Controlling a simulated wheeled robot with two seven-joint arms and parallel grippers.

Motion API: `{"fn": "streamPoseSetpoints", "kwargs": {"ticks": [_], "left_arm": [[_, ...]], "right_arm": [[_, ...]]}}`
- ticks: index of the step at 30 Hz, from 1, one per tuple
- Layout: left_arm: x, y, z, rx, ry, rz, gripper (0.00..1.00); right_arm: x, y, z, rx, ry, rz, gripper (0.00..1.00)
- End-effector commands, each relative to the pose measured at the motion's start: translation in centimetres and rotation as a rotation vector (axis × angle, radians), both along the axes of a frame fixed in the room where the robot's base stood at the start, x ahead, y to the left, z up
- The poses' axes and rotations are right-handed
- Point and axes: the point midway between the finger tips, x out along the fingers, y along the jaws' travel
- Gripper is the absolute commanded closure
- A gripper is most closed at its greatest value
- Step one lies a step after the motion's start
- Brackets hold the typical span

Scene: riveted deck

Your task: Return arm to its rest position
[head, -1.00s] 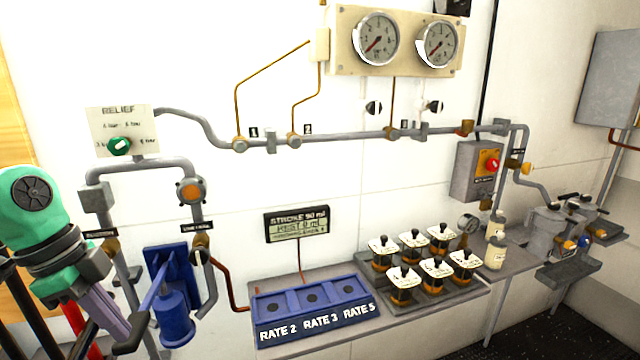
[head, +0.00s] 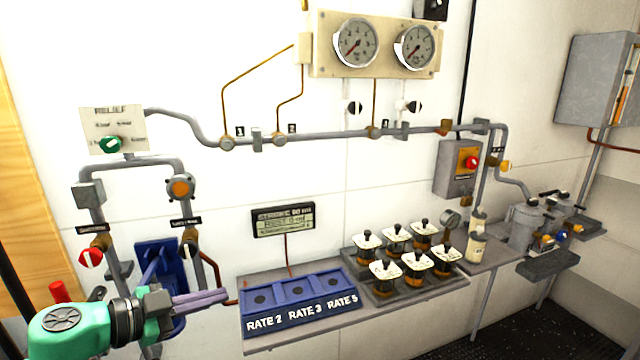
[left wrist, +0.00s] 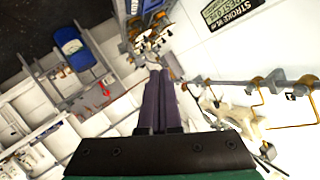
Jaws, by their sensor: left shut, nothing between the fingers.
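My left arm is green with a dark wrist and comes in at the lower left of the head view. Its left gripper (head: 226,295) has purple-grey fingers pointing right, shut together and empty. The fingers are in front of the blue pump (head: 155,262) and end near the left side of the blue rate tray (head: 252,322). In the left wrist view the gripper (left wrist: 157,75) shows its two fingers side by side with nothing between them. I cannot tell whether the fingertips touch anything. My right gripper is not in view.
Several small jars with white tags (head: 384,272) stand on the shelf right of the tray. A grey pipe (head: 330,136) runs along the wall below two gauges (head: 356,43). A red valve handle (head: 90,258) is close above my left arm.

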Motion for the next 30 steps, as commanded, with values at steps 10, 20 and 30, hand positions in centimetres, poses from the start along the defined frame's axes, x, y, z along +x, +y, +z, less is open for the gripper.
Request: {"fn": "streamPoseSetpoints", "kwargs": {"ticks": [10, 20, 30], "left_arm": [[-2.9, 8.1, -13.6, -0.1, 0.226, 0.9, 1.0], [-15.5, 5.4, -23.7, 0.078, 0.828, 0.993, 1.0], [-19.0, 3.0, -33.0, 0.152, 1.051, 0.925, 1.0]], "right_arm": [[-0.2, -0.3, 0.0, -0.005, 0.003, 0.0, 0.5], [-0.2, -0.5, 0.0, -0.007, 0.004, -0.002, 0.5], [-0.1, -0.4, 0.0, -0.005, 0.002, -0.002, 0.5]]}}
